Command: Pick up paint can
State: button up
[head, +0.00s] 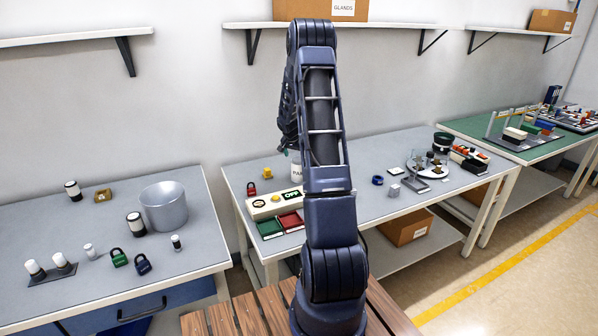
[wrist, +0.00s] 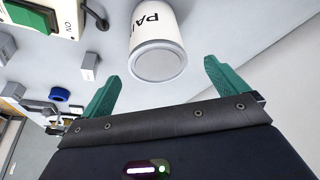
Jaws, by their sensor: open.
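The paint can (wrist: 157,28) is a white cylinder with dark "PA" lettering and a round grey end turned towards the camera in the wrist view. In the head view the paint can (head: 295,170) stands on the middle table, partly hidden behind my arm. My gripper (wrist: 162,69) is open, with its two green fingers apart and nothing held between them. The can shows beyond and between the fingertips, seemingly not touched by them. In the head view my gripper is hidden by my arm.
A blue ring (head: 377,180) lies to the right.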

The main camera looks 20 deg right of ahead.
aim_at(299, 170)
jog(key=shift+x, duration=3.3)
jog(key=shift+s, duration=0.1)
jog(key=shift+c, duration=0.5)
jog(key=c, duration=1.3)
jog(key=shift+c, duration=0.2)
jog(key=shift+r, duration=0.15)
